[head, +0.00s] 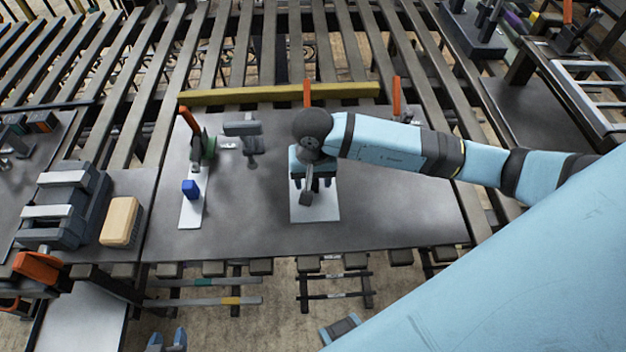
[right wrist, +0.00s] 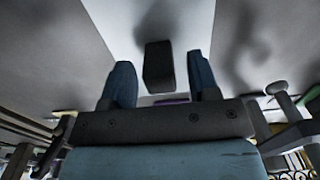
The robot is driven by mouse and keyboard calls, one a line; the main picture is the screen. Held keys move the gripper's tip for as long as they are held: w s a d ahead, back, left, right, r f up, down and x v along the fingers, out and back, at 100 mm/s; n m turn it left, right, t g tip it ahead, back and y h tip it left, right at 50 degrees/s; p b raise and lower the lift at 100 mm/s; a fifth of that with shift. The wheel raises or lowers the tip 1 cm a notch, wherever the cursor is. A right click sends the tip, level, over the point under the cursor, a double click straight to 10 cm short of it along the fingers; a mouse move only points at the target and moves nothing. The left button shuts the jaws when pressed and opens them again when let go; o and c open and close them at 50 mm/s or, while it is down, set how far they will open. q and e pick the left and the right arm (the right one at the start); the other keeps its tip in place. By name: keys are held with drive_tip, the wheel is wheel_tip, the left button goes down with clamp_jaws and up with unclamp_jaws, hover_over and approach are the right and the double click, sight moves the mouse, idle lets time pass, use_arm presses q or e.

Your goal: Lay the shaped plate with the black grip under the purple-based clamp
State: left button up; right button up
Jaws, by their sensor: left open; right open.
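The pale plate (head: 322,214) lies flat on the grey work board, partly covered by my right arm. Its black grip (right wrist: 158,66) stands up between the fingers of my right gripper (right wrist: 161,72). My right gripper (head: 312,182) is open over the plate, with visible gaps between the grip and both fingers in the right wrist view. A bit of purple (right wrist: 171,101) shows at the plate's far end; the clamp there is mostly hidden, and an orange handle (head: 307,93) rises behind my wrist. My left gripper (head: 167,341) is open and empty at the bottom edge, away from the board.
Left on the board, another pale plate (head: 192,213) with a blue grip (head: 190,189) lies by a green clamp (head: 208,147). A grey fixture (head: 243,132) stands between. A yellow bar (head: 280,93) runs along the back. The board's right part (head: 400,215) is clear.

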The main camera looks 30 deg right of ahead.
wheel_tip(320, 180, up, 10)
drive_tip(key=shift+f+b, duration=0.1)
drive_tip(key=shift+b, duration=0.45)
drive_tip(key=shift+r, duration=0.5)
